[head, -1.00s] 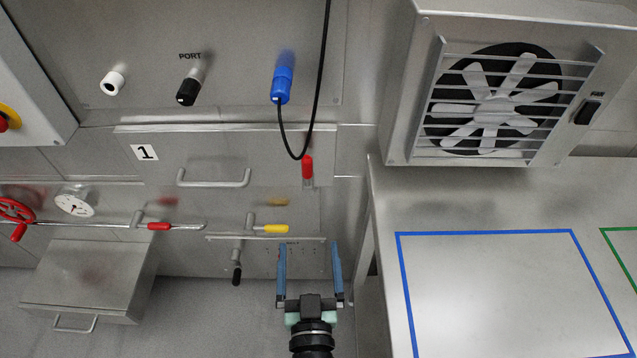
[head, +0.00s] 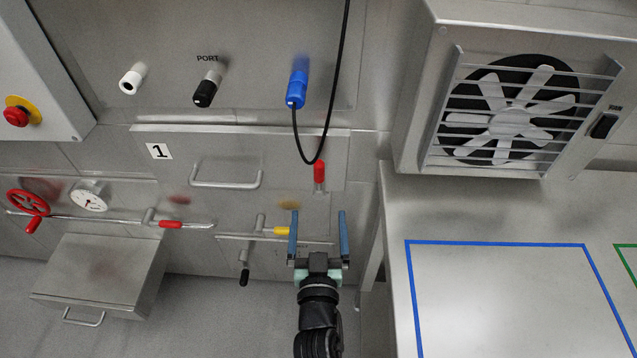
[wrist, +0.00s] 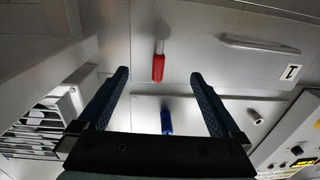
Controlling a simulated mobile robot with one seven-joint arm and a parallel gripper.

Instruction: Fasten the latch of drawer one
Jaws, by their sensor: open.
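Drawer one (head: 222,150) is a grey metal front with the number 1 label (head: 159,151) and a bar handle (head: 226,184). It looks shut in the head view. The red latch also shows in the wrist view (wrist: 158,68), ahead of and between my fingers. My gripper (head: 318,215) is open and empty, with blue fingers pointing up toward the latch, apart from it. In the wrist view my gripper's fingertips (wrist: 157,73) stand either side of the red grip's line.
A blue plug with a black cable (head: 297,88) hangs above the latch. A bench (head: 395,290) with a blue outline and a fan box (head: 425,175) stand at right.

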